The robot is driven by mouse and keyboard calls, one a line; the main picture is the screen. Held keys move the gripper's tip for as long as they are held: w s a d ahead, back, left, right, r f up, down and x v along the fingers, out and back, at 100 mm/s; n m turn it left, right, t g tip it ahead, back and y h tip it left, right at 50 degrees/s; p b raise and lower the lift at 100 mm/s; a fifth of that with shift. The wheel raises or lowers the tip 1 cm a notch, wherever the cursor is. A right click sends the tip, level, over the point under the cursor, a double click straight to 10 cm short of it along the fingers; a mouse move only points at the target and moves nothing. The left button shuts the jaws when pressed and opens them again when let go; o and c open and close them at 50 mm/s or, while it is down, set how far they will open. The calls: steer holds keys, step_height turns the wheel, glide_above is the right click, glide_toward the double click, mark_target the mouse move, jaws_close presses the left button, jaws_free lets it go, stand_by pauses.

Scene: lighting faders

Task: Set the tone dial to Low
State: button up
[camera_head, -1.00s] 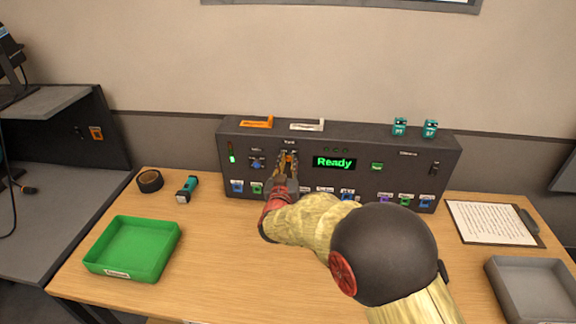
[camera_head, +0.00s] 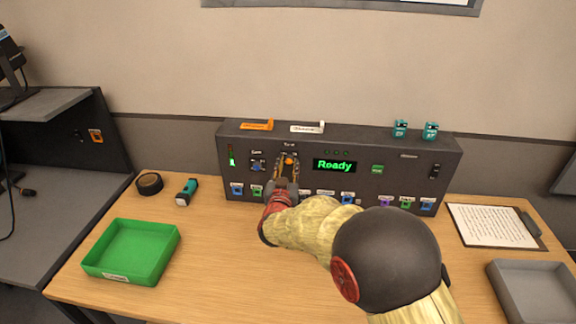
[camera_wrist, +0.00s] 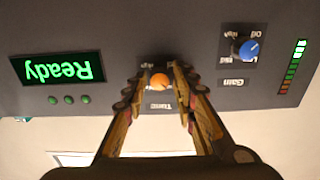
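The tone dial is a small orange knob (camera_head: 289,160) on the front of the dark console, left of the green "Ready" display (camera_head: 334,165). In the wrist view the orange knob (camera_wrist: 160,81) shows upside down above its "Tone" label (camera_wrist: 157,106). My gripper (camera_head: 287,165) is at the console face with a finger on each side of the knob. In the wrist view my gripper (camera_wrist: 161,76) looks open, with narrow gaps beside the knob.
A blue gain dial (camera_head: 257,164) sits close left of the tone dial; it also shows in the wrist view (camera_wrist: 248,49). A row of coloured switches lines the console's lower edge.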

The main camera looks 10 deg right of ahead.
steer(key=shift+o, duration=1)
steer(key=shift+r, duration=0.1)
steer(key=v, duration=1.2)
